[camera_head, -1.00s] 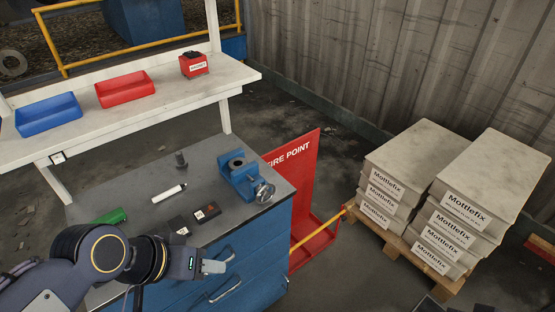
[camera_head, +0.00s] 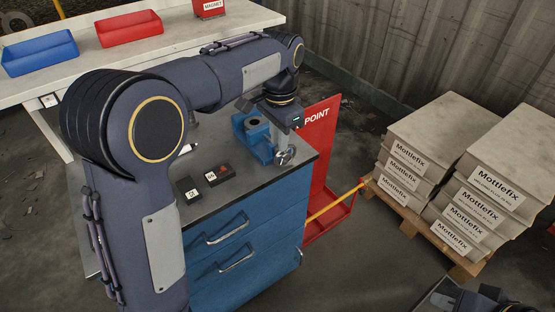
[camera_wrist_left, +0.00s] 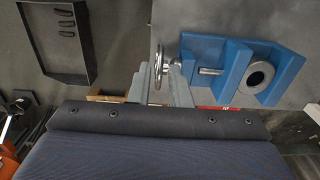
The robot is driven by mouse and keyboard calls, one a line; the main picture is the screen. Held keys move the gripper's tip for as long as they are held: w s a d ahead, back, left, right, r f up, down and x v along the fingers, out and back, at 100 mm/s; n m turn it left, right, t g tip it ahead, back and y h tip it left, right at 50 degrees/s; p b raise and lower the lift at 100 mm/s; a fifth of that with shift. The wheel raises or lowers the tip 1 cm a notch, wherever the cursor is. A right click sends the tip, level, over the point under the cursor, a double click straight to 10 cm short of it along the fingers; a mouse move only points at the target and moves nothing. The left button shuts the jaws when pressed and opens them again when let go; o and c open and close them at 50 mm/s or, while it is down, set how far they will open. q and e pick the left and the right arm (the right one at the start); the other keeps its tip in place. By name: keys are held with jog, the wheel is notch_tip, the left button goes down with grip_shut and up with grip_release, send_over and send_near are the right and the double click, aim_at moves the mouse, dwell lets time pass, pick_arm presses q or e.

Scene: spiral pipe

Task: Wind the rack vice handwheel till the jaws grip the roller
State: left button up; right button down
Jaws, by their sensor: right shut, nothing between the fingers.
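The blue vice (camera_head: 252,143) stands at the bench's right end, partly behind my left forearm and gripper. In the left wrist view, the vice (camera_wrist_left: 205,45) holds a grey ring-ended roller (camera_wrist_left: 259,77) beside a blue jaw plate; I cannot tell whether they touch. The silver handwheel (camera_head: 286,156) is on the vice's near side. In the left wrist view, the handwheel (camera_wrist_left: 159,55) is edge-on. My left gripper (camera_head: 283,143) is at the wheel, its fingers (camera_wrist_left: 159,85) apart on either side of the rim. My right gripper (camera_head: 438,297) shows only partly at the bottom edge, shut and empty.
Dark labelled blocks (camera_head: 218,175) lie on the bench left of the vice. A red fire point stand (camera_head: 322,140) is just right of the bench. Stacked Mottlefix bags (camera_head: 455,175) are farther right. Blue (camera_head: 40,52) and red (camera_head: 128,29) bins sit on the back shelf.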

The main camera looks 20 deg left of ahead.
aim_at(279, 166)
pick_arm(q)
notch_tip(279, 166, down, 7)
jog(key=shift+b, duration=0.55)
grip_shut()
